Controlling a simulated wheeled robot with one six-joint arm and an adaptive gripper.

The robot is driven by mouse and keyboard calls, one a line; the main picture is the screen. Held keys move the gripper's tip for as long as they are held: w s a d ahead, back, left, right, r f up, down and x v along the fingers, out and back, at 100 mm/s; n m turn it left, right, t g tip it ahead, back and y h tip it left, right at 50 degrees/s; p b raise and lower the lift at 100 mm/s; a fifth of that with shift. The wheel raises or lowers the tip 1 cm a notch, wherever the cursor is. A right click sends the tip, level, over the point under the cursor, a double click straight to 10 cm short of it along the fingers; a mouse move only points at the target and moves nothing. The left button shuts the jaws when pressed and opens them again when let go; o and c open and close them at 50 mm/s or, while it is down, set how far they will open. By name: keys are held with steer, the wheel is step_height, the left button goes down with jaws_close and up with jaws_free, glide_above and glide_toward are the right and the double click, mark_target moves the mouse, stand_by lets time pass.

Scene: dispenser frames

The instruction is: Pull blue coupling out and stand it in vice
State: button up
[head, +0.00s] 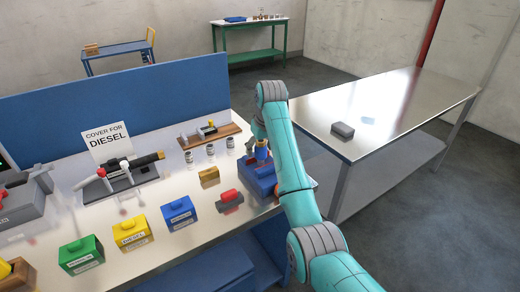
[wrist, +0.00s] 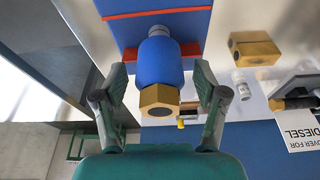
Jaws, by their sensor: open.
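The blue coupling (wrist: 160,62) has a blue body, a brass hex end and a silver end. It stands with its silver end down at the blue vice (wrist: 187,28) with red jaw strips; how deep it sits is hidden. In the head view the coupling (head: 261,150) shows upright above the vice (head: 261,184), partly covered by my arm. My gripper (wrist: 161,78) is open, with one finger on each side of the coupling and a visible gap at both sides.
A red and grey part (head: 230,201) and a brass block (head: 209,177) lie close left of the vice. Blue, yellow and green boxes (head: 81,255) line the bench front. Several silver fittings (head: 210,151) stand behind. A steel table (head: 400,110) is at right.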

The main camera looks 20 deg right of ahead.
step_height(320, 180, up, 9)
steer(key=shift+r, duration=0.2)
stand_by(0.3)
